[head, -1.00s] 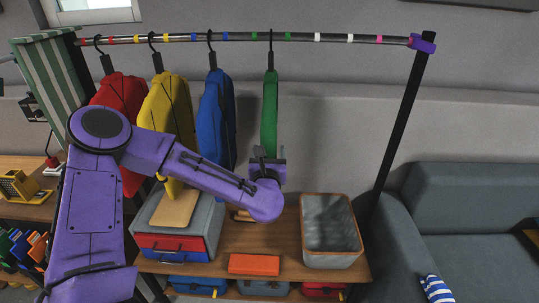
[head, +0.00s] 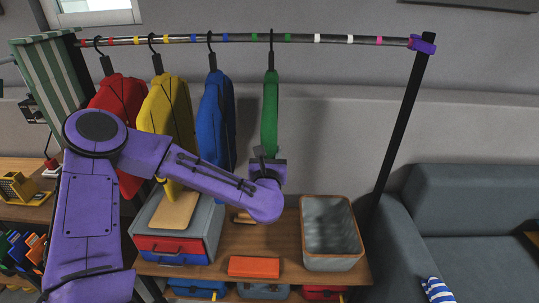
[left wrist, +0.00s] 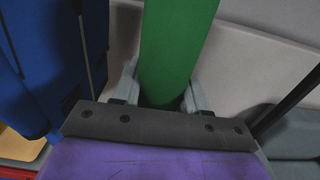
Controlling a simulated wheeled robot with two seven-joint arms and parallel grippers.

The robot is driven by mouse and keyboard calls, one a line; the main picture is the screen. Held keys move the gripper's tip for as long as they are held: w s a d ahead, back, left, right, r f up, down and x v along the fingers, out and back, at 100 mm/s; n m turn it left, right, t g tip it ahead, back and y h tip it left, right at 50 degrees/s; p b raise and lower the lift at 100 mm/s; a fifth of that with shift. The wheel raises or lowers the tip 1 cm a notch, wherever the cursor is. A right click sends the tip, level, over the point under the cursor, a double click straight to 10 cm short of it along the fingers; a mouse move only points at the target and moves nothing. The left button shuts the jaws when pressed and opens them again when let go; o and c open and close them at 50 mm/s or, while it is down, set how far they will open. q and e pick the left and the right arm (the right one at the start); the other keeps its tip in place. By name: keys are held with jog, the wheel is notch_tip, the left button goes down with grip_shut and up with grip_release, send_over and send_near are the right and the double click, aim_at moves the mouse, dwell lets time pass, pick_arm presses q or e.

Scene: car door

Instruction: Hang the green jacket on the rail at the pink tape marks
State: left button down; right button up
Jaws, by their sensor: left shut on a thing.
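The green jacket (head: 269,112) hangs edge-on from a black hook on the rail (head: 334,38), between the two green tape marks (head: 287,37). A pink tape mark (head: 379,41) is farther right on the rail, near its right end; the rail there is bare. My left gripper (head: 266,155) is shut on the lower end of the green jacket. In the left wrist view, the green jacket (left wrist: 172,50) sits between the two grey fingers (left wrist: 160,92). My right gripper is not in view.
Red (head: 122,97), yellow (head: 168,105) and blue (head: 216,115) jackets hang left of the green one. The rail's black right post (head: 401,120) stands beside a grey sofa (head: 470,205). Below are a bin (head: 332,262) and an orange box (head: 254,266) on a wooden shelf.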

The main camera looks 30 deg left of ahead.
pick_arm(q)
jog(key=shift+f, duration=0.15)
jog(key=c, duration=0.5)
grip_release()
jog(key=shift+s, duration=0.1)
